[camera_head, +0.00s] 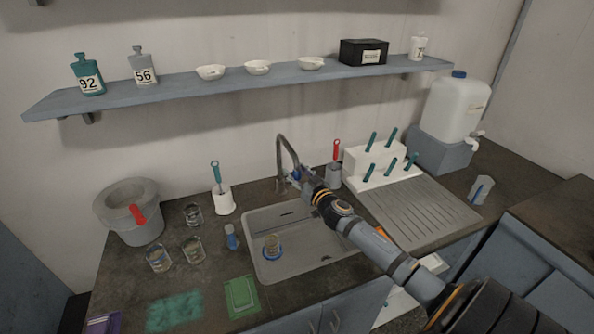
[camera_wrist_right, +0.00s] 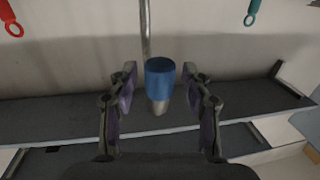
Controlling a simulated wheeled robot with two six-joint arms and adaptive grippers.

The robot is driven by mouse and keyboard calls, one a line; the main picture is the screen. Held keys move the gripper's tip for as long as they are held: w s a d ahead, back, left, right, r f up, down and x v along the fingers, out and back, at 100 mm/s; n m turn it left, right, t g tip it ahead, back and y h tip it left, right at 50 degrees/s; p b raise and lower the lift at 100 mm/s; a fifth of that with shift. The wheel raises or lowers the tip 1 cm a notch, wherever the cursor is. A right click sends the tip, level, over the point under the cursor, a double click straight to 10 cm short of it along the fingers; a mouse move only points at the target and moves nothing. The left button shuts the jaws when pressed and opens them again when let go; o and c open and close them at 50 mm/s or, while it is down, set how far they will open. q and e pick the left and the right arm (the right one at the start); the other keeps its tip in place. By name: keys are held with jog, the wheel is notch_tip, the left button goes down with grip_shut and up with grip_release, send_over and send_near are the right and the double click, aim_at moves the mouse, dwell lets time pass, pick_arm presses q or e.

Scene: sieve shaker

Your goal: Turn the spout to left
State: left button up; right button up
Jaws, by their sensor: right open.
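The metal spout (camera_head: 282,150) rises at the back edge of the sink (camera_head: 322,262) and hooks over at its top. In the right wrist view its thin pipe (camera_wrist_right: 145,32) stands upright behind a blue cylinder on a grey stub (camera_wrist_right: 159,79). My right gripper (camera_head: 297,176) is beside the spout, just right of its pipe. In the wrist view its two fingers (camera_wrist_right: 159,76) are open, one on each side of the blue cylinder, with a gap on both sides. My left gripper is not in view.
A glass in a blue ring (camera_head: 272,246) stands in the sink. A white holder with a teal-handled brush (camera_head: 222,198) is left of the spout. A red-handled tool in a grey pot (camera_head: 334,172) and a white rack (camera_head: 375,160) are close on the right.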

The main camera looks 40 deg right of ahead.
grip_shut()
jog(key=shift+f, duration=0.1)
dwell(0.3)
jog(key=shift+w+a+f+m+h, duration=0.1)
jog(key=shift+w+a+m+h, duration=0.15)
jog(key=shift+a+h, duration=0.2)
jog(key=w+a+m+g+h+b, duration=0.2)
jog(key=w+a+m+h+b, duration=0.2)
jog(key=a+h+b, duration=0.2)
jog(key=shift+w+a+b, duration=0.35)
jog(key=shift+a+b, duration=0.7)
jog(key=shift+b, duration=1)
